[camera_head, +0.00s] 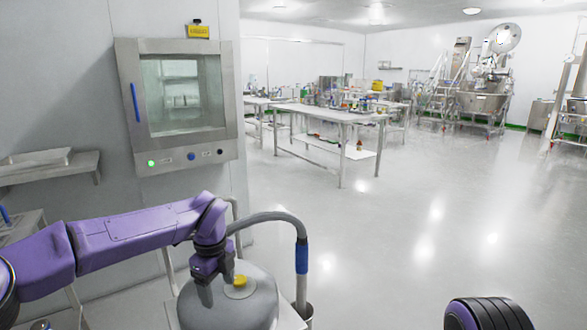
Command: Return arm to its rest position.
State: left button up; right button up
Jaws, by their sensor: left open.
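My left arm, purple, comes in from the left and reaches across the lower part of the view. Its gripper (218,291) points down and is open, in front of or over a grey rounded vessel (255,305) with a yellow cap (240,281). I cannot tell whether the fingers touch the vessel. Nothing shows between the fingers. A black and purple part of my right arm shows at the bottom right; its gripper is out of view.
A pass-through hatch (180,95) with a blue handle is on the wall behind the arm. A grey hose (270,217) arches beside the gripper. A wall shelf (50,165) is at left. Steel tables (335,113) with labware stand farther back. The floor (420,240) at right is clear.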

pick_arm(q)
jog(key=w+a+f+m+t+y, duration=0.1)
jog(key=a+f+m+t+y, duration=0.3)
jog(key=f+m, duration=0.65)
jog(key=s+f+m+t+y+p, duration=0.15)
jog(key=s+f+m, duration=0.3)
jog(key=m, duration=0.45)
jog(key=s+f+m+t+h+p, duration=0.1)
jog(key=s+f+m+p, duration=0.25)
jog(key=s+m, duration=0.45)
jog(key=s+a+f+m+g+p, duration=0.1)
jog(key=s+a+m, duration=0.2)
jog(key=s+m, duration=0.2)
jog(key=s+a+f+m+g+p, duration=0.1)
jog(key=s+m, duration=0.4)
jog(key=s, duration=0.6)
jog(key=s+a+f+m+g+h+p, duration=0.1)
jog(key=s+a+m, duration=0.3)
jog(key=s, duration=0.5)
jog(key=shift+a+f+m+g+p, duration=0.35)
jog(key=shift+a+f+m+p, duration=0.15)
jog(key=shift+p, duration=0.25)
pick_arm(e)
notch_tip(320, 180, up, 9)
jog(key=shift+w, duration=0.25)
pick_arm(q)
jog(key=shift+d, duration=0.1)
pick_arm(e)
jog(key=shift+r, duration=0.1)
